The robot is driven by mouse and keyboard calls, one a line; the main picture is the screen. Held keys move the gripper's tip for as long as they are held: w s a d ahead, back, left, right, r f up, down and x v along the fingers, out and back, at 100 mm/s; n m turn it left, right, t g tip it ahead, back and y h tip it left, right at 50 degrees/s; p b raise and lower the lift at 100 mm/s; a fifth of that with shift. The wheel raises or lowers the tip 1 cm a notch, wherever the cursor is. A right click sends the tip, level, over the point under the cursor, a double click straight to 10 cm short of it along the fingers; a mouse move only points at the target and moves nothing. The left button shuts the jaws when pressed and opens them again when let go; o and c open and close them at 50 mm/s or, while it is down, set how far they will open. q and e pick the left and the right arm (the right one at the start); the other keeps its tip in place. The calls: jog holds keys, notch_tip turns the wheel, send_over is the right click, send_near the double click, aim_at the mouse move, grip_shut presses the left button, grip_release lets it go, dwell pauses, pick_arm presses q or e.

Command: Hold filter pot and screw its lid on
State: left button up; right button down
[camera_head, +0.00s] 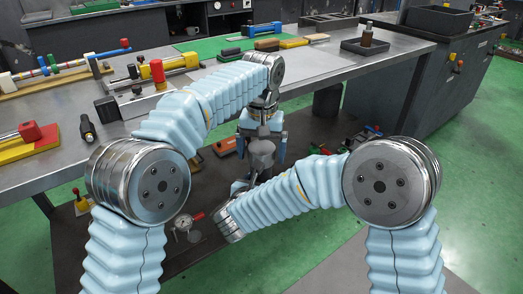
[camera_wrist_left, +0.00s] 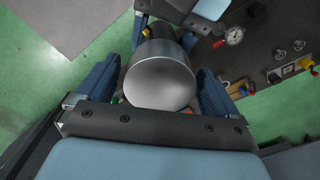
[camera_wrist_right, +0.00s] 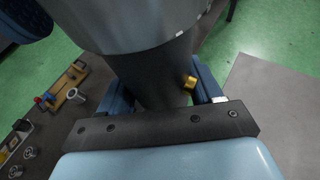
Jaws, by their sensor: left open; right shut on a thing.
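The dark grey filter pot (camera_wrist_right: 155,75) is between the fingers of my right gripper (camera_wrist_right: 162,90), which is shut on it. A small brass fitting (camera_wrist_right: 190,82) sticks out of its side. A smooth silver lid (camera_wrist_left: 160,82) caps the pot's end; how far it is screwed on cannot be told. My left gripper (camera_wrist_left: 157,88) is open, its blue fingers on either side of the lid with gaps visible. In the head view, my left gripper (camera_head: 263,140) reaches down from above and the pot (camera_head: 259,165) is small and partly hidden by my arms.
The steel workbench (camera_head: 330,75) behind carries a yellow-and-red fixture (camera_head: 158,75), a green mat (camera_head: 215,46) and a small tray (camera_head: 365,47). A dial gauge (camera_head: 183,224) and other parts lie on the lower shelf. Green floor is open at right.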

pick_arm(q)
jog(key=c, duration=1)
jog(key=o, duration=1.1)
notch_tip(320, 180, up, 7)
jog(key=shift+d+f, duration=0.1)
jog(key=shift+f, duration=0.1)
jog(key=shift+r, duration=0.45)
